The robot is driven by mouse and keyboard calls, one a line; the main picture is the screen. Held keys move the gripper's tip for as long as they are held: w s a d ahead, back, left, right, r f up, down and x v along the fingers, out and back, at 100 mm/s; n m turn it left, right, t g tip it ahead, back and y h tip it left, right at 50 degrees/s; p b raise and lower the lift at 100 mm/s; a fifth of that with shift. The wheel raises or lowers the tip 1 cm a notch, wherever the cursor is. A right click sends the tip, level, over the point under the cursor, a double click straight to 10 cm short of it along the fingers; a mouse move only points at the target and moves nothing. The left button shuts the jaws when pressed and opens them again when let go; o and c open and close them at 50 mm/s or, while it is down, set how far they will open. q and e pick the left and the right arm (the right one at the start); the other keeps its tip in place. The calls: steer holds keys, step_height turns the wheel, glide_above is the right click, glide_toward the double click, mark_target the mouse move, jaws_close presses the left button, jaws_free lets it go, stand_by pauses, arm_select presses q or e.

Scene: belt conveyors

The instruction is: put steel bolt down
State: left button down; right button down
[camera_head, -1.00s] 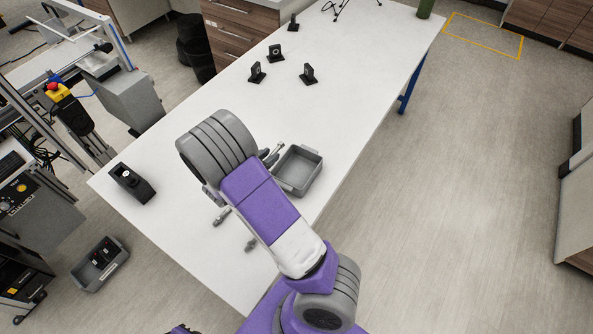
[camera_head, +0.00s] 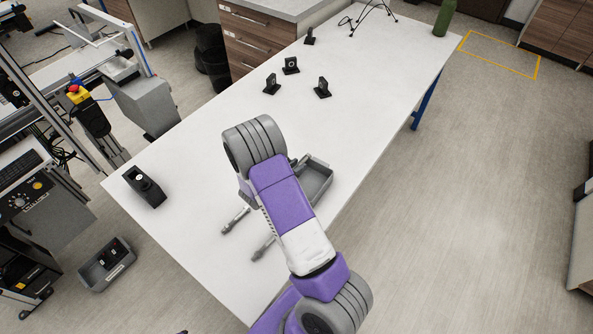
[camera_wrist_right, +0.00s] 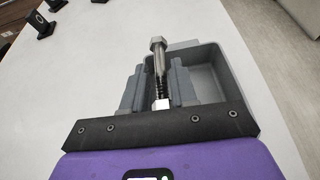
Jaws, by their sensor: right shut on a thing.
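The steel bolt (camera_wrist_right: 158,55) is held upright-looking between the fingers of my right gripper (camera_wrist_right: 157,82), its hex head sticking out past them in the right wrist view. The gripper is shut on it. In that view the bolt and fingers overlap the grey tray (camera_wrist_right: 212,62); I cannot tell their height above it. In the head view my right gripper (camera_head: 294,163) is at the left edge of the grey tray (camera_head: 318,186), and my arm hides the bolt and part of the tray. My left gripper is not in view.
Two more metal bolts (camera_head: 236,219) (camera_head: 262,247) lie on the white table (camera_head: 190,165) left of my arm. Several small black brackets (camera_head: 322,88) stand farther back. A black device (camera_head: 146,187) sits near the left edge. A green cylinder (camera_head: 444,18) stands at the far end.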

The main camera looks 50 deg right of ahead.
steer(key=shift+f, duration=0.95)
steer(key=shift+f+b, duration=0.6)
steer(key=shift+b, duration=0.05)
steer(key=c, duration=0.9)
jaws_free()
steer(key=shift+r, duration=0.1)
